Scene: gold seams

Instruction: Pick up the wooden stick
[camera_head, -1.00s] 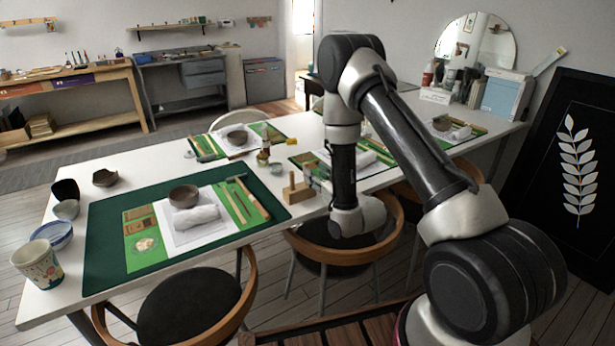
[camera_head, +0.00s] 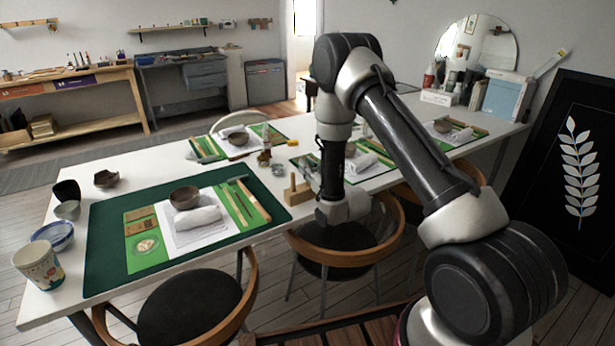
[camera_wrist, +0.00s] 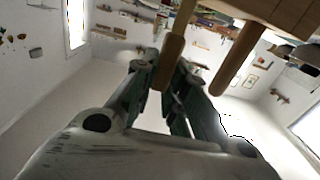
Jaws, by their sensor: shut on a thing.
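A wooden stick (camera_wrist: 183,18) with a rounded end lies between the fingers of my gripper (camera_wrist: 167,68) in the wrist view. The gripper is shut on it near that rounded end. The stick's other end runs out of the top of that picture. In the head view my gripper (camera_head: 311,172) is small, partly hidden by my arm, just right of a wooden block (camera_head: 297,193) on the table edge. The block (camera_wrist: 285,12) also shows at the upper right of the wrist view. Whether the held stick still touches the block cannot be told.
A second stick (camera_wrist: 238,60) juts from the block, close beside my gripper. A green mat (camera_head: 108,250) with a bowl (camera_head: 184,197) and a white cloth (camera_head: 198,218) lies left of the block. A chair (camera_head: 340,258) stands below my wrist.

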